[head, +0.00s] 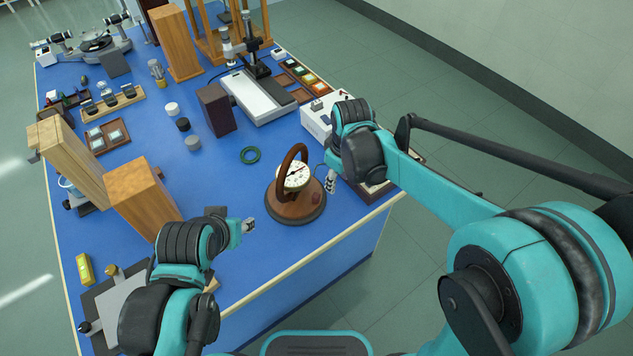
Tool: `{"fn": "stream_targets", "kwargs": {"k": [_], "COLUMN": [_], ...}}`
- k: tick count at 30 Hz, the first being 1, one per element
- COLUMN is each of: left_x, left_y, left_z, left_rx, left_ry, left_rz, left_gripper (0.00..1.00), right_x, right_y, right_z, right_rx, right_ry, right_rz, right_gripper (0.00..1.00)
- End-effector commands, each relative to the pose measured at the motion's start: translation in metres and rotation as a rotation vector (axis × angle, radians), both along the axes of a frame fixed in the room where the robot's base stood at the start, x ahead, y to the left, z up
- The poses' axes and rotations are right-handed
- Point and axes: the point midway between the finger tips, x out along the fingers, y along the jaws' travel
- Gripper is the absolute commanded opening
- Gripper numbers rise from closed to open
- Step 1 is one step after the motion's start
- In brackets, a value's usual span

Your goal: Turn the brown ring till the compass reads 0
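The compass (291,183) has a round white dial with a dark needle. It sits inside an upright brown ring (304,153) on a round brown base (295,217) near the table's front edge. The dial marks are too small to read. My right gripper (330,186) points down just right of the ring and base, partly under my wrist; I cannot tell whether it touches them, or whether its fingers are open. My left gripper (250,225) is left of the base, apart from the ring, its fingers too small to judge.
A white box (317,118) stands behind my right wrist. Wooden blocks (143,195) stand at the left. Blue surface between the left gripper and the compass is clear.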

Motion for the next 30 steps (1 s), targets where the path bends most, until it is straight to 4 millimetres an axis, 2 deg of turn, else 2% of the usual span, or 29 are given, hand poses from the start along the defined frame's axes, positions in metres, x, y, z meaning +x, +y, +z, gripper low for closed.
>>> {"fn": "stream_targets", "kwargs": {"k": [1, 3, 9, 14, 24, 30], "left_x": [0.000, 0.000, 0.000, 0.000, 0.000, 0.000], "left_y": [0.000, 0.000, 0.000, 0.000, 0.000, 0.000], "left_z": [0.013, 0.021, 0.032, 0.030, 0.013, 0.010], "left_rx": [0.000, 0.000, 0.000, 0.000, 0.000, 0.000], "left_ry": [0.000, 0.000, 0.000, 0.000, 0.000, 0.000], "left_rz": [0.000, 0.000, 0.000, 0.000, 0.000, 0.000], "left_gripper": [0.40, 0.40, 0.40, 0.40, 0.40, 0.40], "right_x": [0.011, 0.021, 0.033, 0.035, 0.035, 0.035], "right_y": [0.014, 0.028, 0.053, 0.058, 0.057, 0.057], "right_z": [-0.001, -0.011, -0.036, -0.052, -0.106, -0.119], "right_rx": [-0.014, -0.030, -0.057, -0.062, -0.061, -0.061], "right_ry": [0.029, 0.067, 0.134, 0.148, 0.147, 0.147], "right_rz": [0.061, 0.137, 0.272, 0.299, 0.297, 0.297], "right_gripper": [0.40, 0.40, 0.40, 0.40, 0.40, 0.40]}}
